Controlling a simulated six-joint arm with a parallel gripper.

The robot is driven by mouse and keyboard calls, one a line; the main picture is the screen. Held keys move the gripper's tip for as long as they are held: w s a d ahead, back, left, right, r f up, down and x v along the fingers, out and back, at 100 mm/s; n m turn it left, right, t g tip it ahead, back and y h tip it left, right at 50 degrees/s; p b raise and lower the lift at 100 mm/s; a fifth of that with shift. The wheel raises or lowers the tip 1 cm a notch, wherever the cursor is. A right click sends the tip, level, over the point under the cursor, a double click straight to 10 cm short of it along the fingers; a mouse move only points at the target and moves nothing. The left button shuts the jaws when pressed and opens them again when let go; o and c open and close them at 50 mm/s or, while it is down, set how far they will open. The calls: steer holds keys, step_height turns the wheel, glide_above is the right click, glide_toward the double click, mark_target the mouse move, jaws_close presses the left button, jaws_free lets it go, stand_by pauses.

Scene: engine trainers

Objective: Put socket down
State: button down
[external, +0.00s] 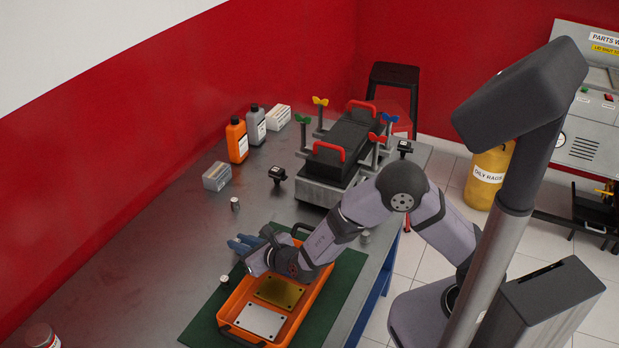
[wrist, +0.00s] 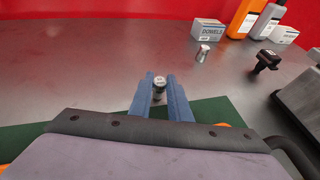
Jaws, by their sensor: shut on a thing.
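My gripper (wrist: 159,97) has two blue fingers, shut on a small metallic socket (wrist: 160,82) with a pale top. The socket is near the fingertips and looks upright. In the external view my gripper (external: 238,245) is over the far-left side of the orange tray (external: 228,310), reaching towards the wall side of the bench. The held socket cannot be made out there. I cannot tell whether its bottom touches the surface. Another small metal cylinder (external: 235,203) stands on the bare bench beyond my gripper; it also shows in the wrist view (wrist: 203,53).
The tray lies on a green mat (external: 345,285) and holds a gold plate (external: 279,292) and a silver plate (external: 260,321). More small cylinders stand left (external: 224,281) and right (external: 364,237) of the tray. A dowels box (external: 217,176), bottles and the engine trainer (external: 340,160) stand behind.

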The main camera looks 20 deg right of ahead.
steer(key=shift+f+b, duration=0.2)
steer(key=shift+b, duration=0.1)
steer(key=c, duration=1.6)
jaws_free()
steer(key=shift+c, duration=0.2)
steer(key=shift+r, duration=0.15)
steer(key=shift+r+p, duration=0.15)
steer(key=shift+p, duration=0.25)
steer(key=shift+s+d, duration=0.15)
steer(key=shift+s, duration=0.15)
steer(key=b+v, duration=0.1)
steer(key=v, duration=1)
steer(key=shift+s+d+r, duration=0.1)
steer(key=shift+r, duration=0.1)
